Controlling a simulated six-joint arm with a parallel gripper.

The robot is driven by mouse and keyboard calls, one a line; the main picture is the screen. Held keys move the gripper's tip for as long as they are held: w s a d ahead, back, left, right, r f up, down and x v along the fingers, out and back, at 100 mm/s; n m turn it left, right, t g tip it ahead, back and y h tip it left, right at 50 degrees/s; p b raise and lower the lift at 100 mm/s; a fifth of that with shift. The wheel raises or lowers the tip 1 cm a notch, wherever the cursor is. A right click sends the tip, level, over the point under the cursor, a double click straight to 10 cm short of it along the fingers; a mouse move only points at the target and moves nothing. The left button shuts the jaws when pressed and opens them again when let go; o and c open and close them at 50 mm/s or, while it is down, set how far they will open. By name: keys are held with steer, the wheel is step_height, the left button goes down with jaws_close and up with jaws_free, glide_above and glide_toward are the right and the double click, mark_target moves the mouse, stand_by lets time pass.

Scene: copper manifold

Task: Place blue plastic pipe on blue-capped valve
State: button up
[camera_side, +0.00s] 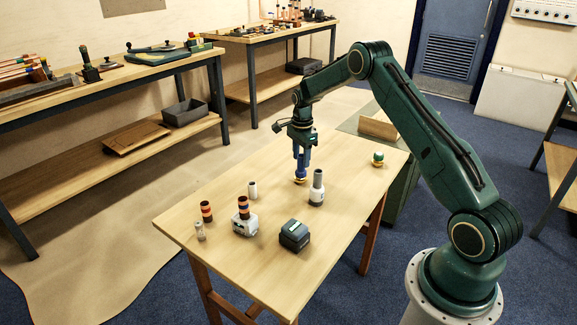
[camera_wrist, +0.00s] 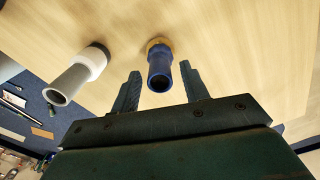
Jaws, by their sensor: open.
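The blue plastic pipe (camera_wrist: 159,70) stands upright on a brass-yellow base (camera_wrist: 158,43) in the wrist view. In the side view, the pipe's blue (camera_side: 301,163) shows under my wrist, and the brass-yellow base (camera_side: 300,181) is on the table. The base is probably the valve, but its cap is hidden, so I cannot tell its colour. My gripper (camera_wrist: 161,82) is open, with one finger on each side of the pipe. Gaps show between the fingers and the pipe in the wrist view.
A grey pipe on a white base (camera_side: 317,190) stands close by, left of the blue pipe in the wrist view. A green-capped brass valve (camera_side: 378,158) stands at the table's right end. Banded, white and clear cylinders and a dark box (camera_side: 294,235) occupy the near left.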

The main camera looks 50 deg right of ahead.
mark_target(301, 157)
step_height(301, 157, up, 10)
steer(key=shift+r, duration=0.15)
stand_by(0.3)
stand_by(0.5)
steer(key=s+a+r+n+t, duration=0.1)
steer(key=s+a+r+n, duration=0.55)
steer(key=a+r, duration=0.25)
steer(key=s+a+r+n+t, duration=0.2)
steer(key=s+a+r+n, duration=0.3)
steer(key=s+a+r, duration=0.35)
steer(key=s+a+n+t, duration=0.1)
steer(key=s+a+n, duration=0.3)
steer(key=s, duration=0.5)
steer(key=s+a+n+t, duration=0.1)
steer(key=s+a+n, duration=0.4)
steer(key=s, duration=0.5)
steer(key=shift+a+f+n+t, duration=0.2)
steer(key=shift+a+n+t, duration=0.1)
steer(key=shift+n, duration=0.65)
